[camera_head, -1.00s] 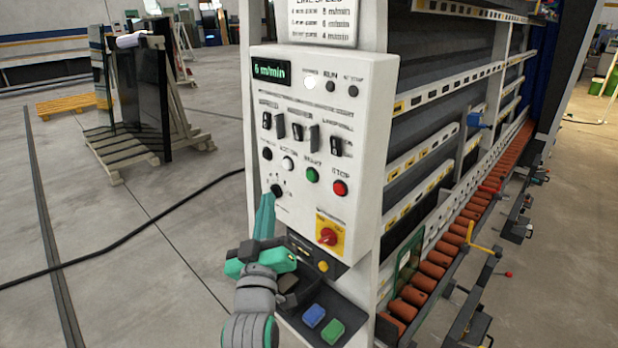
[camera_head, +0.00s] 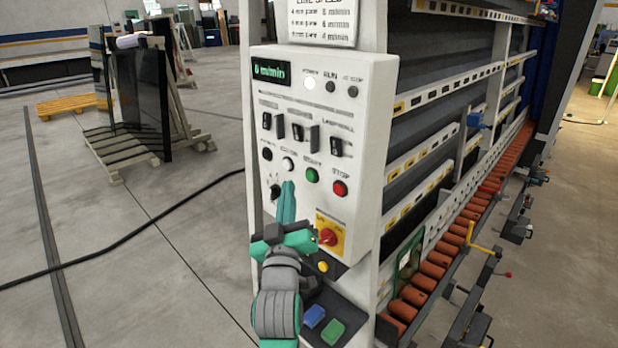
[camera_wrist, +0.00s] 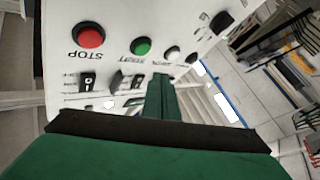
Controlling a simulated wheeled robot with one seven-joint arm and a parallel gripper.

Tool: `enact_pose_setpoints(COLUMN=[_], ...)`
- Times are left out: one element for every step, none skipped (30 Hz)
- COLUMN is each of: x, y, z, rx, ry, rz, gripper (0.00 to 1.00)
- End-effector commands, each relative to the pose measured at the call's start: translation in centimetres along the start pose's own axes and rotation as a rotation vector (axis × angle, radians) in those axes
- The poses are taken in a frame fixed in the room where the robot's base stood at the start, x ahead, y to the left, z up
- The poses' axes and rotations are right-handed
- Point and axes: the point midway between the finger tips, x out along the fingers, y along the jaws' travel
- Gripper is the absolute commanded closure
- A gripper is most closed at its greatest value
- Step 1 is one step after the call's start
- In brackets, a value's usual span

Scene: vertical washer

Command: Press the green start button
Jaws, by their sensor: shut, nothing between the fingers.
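The green start button (camera_head: 312,175) is a small round button on the white control panel (camera_head: 345,110), left of the red stop button (camera_head: 340,188). My gripper (camera_head: 288,184) is shut and empty, its tips pointing up just below and left of the green button in the head view. The wrist view is upside down. There the green button (camera_wrist: 141,46) shows beyond the shut fingertips (camera_wrist: 160,77), a little to their left, with the red stop button (camera_wrist: 90,37) farther left. I cannot tell the exact gap between the tips and the panel.
A white button (camera_head: 288,163) and a black knob (camera_head: 275,191) are close to the fingers. A red rotary switch on a yellow plate (camera_head: 328,237) is beside my gripper. Blue (camera_head: 314,316) and green blocks lie on the shelf below. Open floor is at left.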

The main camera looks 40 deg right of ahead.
Motion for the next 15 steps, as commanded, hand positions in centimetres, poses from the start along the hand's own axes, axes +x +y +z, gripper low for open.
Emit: enact_pose_setpoints(x=[0.5, 0.7, 1.0, 1.2, 1.4, 1.6, 1.8, 1.9, 2.0, 2.1, 2.2, 2.2, 2.3, 2.3, 2.3], y=[0.5, 0.6, 0.8, 0.9, 1.1, 1.2, 1.3, 1.4, 1.5, 1.6, 1.6, 1.7, 1.7, 1.7, 1.7], z=[0.4, 0.6, 0.7, 0.8, 1.0, 1.2, 1.3, 1.4, 1.5, 1.5, 1.6, 1.6, 1.7, 1.7, 1.7], rx=[-0.001, 0.000, 0.000, 0.000, 0.000, 0.000, -0.001, -0.001, -0.001, 0.000, 0.000, 0.000, 0.000, 0.000, 0.000], ry=[-0.002, -0.001, -0.001, 0.000, 0.000, 0.000, -0.001, -0.001, -0.001, 0.000, 0.000, 0.000, 0.000, 0.000, 0.000], rz=[0.003, 0.002, 0.002, 0.003, 0.002, 0.002, 0.002, 0.001, 0.001, 0.001, 0.000, 0.000, 0.001, 0.001, 0.001], gripper=[1.00, 1.00, 1.00, 1.00, 1.00, 1.00, 1.00, 1.00, 1.00, 1.00, 1.00, 1.00, 1.00, 1.00, 1.00])
